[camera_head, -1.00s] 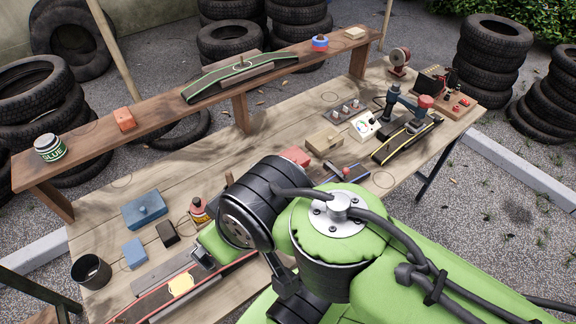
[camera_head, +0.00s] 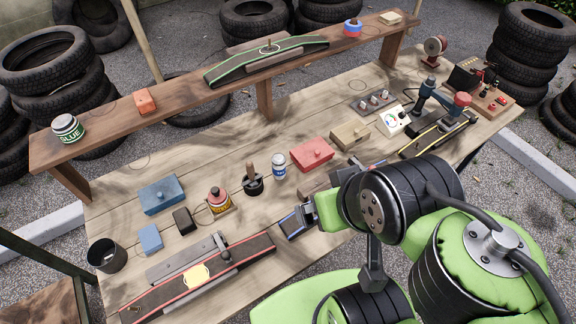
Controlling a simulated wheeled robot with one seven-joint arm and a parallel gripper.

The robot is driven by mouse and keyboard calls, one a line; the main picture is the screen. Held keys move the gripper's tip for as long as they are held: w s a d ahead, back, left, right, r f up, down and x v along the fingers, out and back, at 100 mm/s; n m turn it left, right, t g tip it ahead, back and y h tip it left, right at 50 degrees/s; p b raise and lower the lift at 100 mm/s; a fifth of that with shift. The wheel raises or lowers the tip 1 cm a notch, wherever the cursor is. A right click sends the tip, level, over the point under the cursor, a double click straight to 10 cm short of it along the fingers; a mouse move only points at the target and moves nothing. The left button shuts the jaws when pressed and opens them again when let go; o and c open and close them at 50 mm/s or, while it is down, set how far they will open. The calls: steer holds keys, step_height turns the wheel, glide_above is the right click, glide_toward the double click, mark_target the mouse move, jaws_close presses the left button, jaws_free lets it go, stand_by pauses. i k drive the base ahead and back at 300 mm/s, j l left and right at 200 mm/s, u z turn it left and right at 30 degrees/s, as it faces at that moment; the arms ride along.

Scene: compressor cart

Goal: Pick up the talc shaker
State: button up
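A small white and blue can with a grey top (camera_head: 279,164), which looks like the talc shaker, stands upright on the wooden bench. It is between a dark pot with a brush and a red box. My green and black arm reaches in from the lower right. My gripper (camera_head: 309,212) is low over the bench's front part, in front of and slightly right of the can, apart from it. The wrist largely hides the gripper, so its fingers and opening are unclear. Nothing is seen held in it.
A blue-edged strip (camera_head: 291,224) lies by my gripper. A red-edged strip (camera_head: 245,252) is front left. A raised shelf (camera_head: 185,100) runs behind.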

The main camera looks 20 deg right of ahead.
mark_target(278, 160)
steer(key=l+u, duration=0.15)
steer(key=u, duration=0.3)
steer(key=l+u, duration=0.1)
steer(key=u, duration=0.3)
steer(key=k+l+u, duration=0.1)
steer(key=u, duration=0.35)
steer(key=l+u, duration=0.1)
steer(key=u, duration=0.3)
steer(key=k+u, duration=0.15)
steer(key=u, duration=0.3)
